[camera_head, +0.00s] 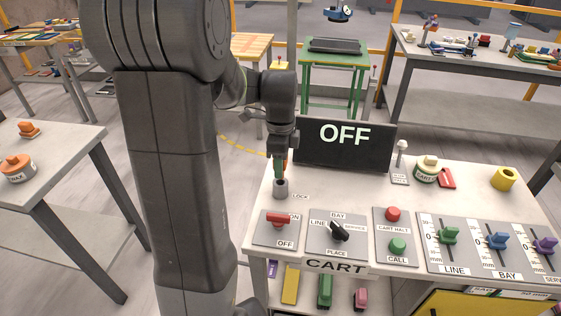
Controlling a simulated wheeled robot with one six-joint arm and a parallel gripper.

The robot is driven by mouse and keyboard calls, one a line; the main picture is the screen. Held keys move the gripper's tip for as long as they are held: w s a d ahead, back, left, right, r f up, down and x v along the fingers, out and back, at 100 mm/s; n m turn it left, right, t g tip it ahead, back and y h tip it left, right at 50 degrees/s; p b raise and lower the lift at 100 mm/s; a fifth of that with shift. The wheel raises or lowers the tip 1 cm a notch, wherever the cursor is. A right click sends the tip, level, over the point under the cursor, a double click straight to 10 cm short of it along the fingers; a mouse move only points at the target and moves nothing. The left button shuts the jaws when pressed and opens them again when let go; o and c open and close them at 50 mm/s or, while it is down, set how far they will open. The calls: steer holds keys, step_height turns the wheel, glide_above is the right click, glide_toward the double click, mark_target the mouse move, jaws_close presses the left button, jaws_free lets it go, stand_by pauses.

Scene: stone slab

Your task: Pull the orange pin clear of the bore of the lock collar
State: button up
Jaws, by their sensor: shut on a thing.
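The lock collar (281,188) is a small grey cylinder standing upright on the white panel top, with the word LOCK printed beside it. My gripper (279,165) points straight down just above the collar. It is shut on the orange pin (284,158), of which only a small orange patch shows between the fingers. A green part shows lower at the fingers, just above the collar. The fingers hide most of the pin, and I cannot tell whether its lower end is inside the bore.
A black display (345,143) reading OFF stands close to the right of my gripper. A red switch (279,219), a black rotary knob (339,231) and red and green buttons sit in front of the collar. Sliders, a labelled jar (427,172) and a yellow ring (503,178) lie farther right.

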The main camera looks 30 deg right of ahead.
steer(key=shift+r+p, duration=2.3)
steer(key=shift+r, duration=0.65)
steer(key=shift+f, duration=0.1)
